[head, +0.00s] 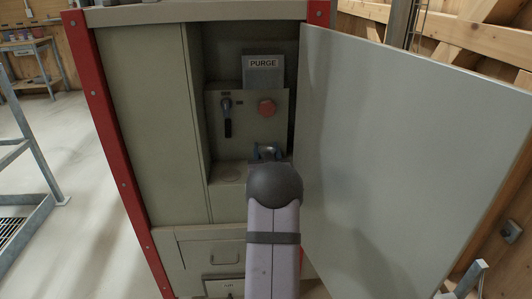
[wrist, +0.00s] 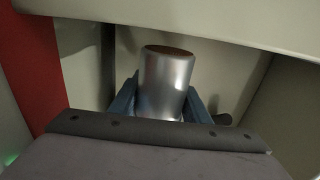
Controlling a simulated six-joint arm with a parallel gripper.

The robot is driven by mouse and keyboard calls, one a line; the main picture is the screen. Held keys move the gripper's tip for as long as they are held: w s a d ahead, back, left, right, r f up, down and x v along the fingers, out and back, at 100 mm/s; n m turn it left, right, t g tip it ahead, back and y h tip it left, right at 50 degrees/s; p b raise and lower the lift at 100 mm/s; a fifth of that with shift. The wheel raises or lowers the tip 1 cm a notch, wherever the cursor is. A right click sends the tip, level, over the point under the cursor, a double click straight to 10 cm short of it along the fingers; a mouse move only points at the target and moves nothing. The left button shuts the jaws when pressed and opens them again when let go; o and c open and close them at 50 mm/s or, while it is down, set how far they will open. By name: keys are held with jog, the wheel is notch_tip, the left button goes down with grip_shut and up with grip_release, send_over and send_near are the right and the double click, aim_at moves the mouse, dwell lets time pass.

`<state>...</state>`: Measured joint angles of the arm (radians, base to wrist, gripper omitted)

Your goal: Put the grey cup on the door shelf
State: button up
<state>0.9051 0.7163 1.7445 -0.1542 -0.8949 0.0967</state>
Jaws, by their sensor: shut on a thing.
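The grey metal cup (wrist: 167,80) stands out in the wrist view, with a brownish top. The blue fingers of my gripper (wrist: 160,108) are on both sides of it, shut on it. In the head view my gripper (head: 268,152) is at the cabinet opening, in front of the inner ledge and below the control panel. My arm hides most of the cup there. The cabinet door (head: 400,150) stands wide open on the right. I cannot make out a shelf on it.
Inside the cabinet are a panel with a black-handled lever (head: 227,118), a red knob (head: 267,107) and a PURGE sign (head: 263,63). A red post (head: 115,150) edges the cabinet on the left. A drawer (head: 225,256) sits below the opening.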

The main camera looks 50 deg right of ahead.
jog(key=shift+w+d+f, duration=0.15)
jog(key=shift+f, duration=0.5)
jog(key=shift+f, duration=0.15)
jog(key=o, duration=1.1)
jog(key=shift+r, duration=0.2)
jog(key=v, duration=1.2)
